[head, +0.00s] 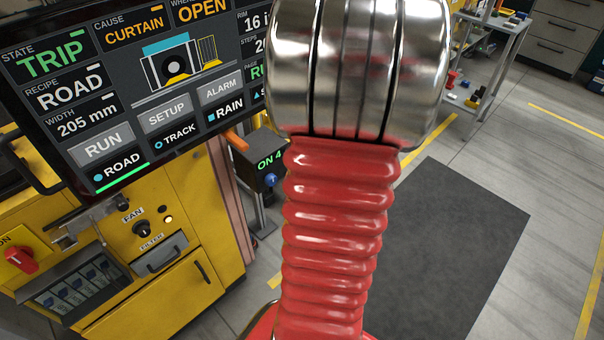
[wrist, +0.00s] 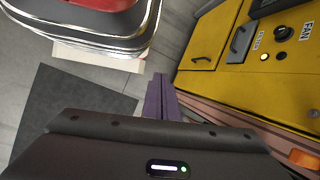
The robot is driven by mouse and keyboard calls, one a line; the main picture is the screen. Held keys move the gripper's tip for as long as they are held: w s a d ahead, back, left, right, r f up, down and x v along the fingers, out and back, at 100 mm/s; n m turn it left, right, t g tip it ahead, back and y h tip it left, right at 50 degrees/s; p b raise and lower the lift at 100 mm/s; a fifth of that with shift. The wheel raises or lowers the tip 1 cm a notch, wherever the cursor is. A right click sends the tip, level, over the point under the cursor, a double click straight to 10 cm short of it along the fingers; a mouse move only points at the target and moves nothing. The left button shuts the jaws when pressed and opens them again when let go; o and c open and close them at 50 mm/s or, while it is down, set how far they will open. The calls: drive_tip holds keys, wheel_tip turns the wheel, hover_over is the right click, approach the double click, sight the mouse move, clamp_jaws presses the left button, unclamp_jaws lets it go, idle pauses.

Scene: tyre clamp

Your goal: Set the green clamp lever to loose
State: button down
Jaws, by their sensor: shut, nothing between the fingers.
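I see no green clamp lever in either view. My gripper (wrist: 160,98) shows in the wrist view as narrow purple fingers beyond a dark housing. It is shut and empty, over the grey floor near the front of a yellow cabinet. In the head view my red ribbed arm with a chrome joint fills the middle and hides what lies behind it; the fingers are not seen there.
The yellow cabinet (head: 190,225) carries a fan knob (head: 142,229), a filter drawer (head: 160,252) and a red switch (head: 22,259). A screen (head: 140,80) reads TRIP, CURTAIN, OPEN. A dark box (head: 262,160) reads "ON 4". The dark floor mat (head: 460,240) is clear.

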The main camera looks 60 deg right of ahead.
drive_tip(key=w+a+r+n+t+h, duration=0.1)
drive_tip(key=w+a+r+n, duration=0.3)
drive_tip(key=a+r+n, duration=0.4)
drive_tip(key=w+a+r+n+t+h, duration=0.2)
drive_tip(key=a+r+n, duration=0.6)
drive_tip(key=a, duration=1)
wheel_tip(320, 180, up, 3)
drive_tip(key=shift+w+r+n+h, duration=0.15)
drive_tip(key=shift+w+n+h, duration=0.35)
drive_tip(key=shift+w, duration=0.65)
drive_tip(key=shift+d, duration=0.2)
